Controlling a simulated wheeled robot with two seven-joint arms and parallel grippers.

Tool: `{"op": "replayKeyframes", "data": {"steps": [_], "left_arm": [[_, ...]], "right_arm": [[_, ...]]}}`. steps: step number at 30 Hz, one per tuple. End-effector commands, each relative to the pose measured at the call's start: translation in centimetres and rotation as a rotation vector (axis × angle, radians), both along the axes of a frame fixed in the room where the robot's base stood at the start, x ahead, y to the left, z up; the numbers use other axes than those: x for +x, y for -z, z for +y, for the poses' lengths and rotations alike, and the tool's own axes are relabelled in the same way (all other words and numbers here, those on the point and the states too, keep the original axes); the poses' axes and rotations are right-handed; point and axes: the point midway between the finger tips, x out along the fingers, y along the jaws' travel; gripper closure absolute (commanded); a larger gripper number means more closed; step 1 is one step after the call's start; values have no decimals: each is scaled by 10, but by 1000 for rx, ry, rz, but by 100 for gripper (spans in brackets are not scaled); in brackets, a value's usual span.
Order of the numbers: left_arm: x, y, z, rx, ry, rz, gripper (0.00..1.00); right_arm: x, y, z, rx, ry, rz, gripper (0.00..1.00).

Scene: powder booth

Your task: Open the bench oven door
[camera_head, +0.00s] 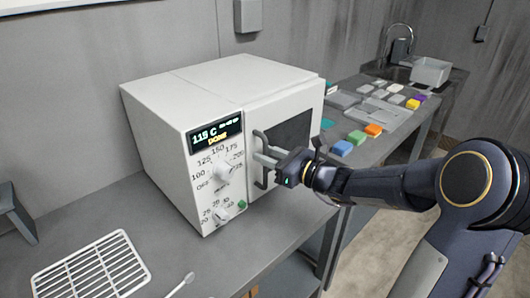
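The white bench oven (190,100) stands on the grey bench, its display reading 115 C and DONE. Its door (290,107), with a dark window (293,133), looks shut, flush with the front. The grey upright door handle (259,180) is on the door's left side, beside the control panel. My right gripper (265,157) reaches in from the right with its fingertips at the handle's middle. The fingers overlap the handle in this view, so whether they are closed on it is unclear. My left gripper is not in view.
A white wire rack (92,270) and a small light-coloured tool (181,284) lie on the bench in front. Coloured blocks (357,137) and grey trays cover the bench behind my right arm. A sink with a tap (400,48) is at the back right.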

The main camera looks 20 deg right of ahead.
Motion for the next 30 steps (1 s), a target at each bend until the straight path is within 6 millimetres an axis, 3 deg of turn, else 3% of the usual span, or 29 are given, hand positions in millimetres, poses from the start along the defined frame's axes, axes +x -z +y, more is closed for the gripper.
{"op": "replayKeyframes", "data": {"steps": [11,18,30], "left_arm": [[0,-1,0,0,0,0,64],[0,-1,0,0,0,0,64],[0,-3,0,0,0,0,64]], "right_arm": [[7,0,5,-2,-1,0,70],[7,0,5,-2,-1,0,100],[5,-1,3,-2,-10,-1,100]]}}
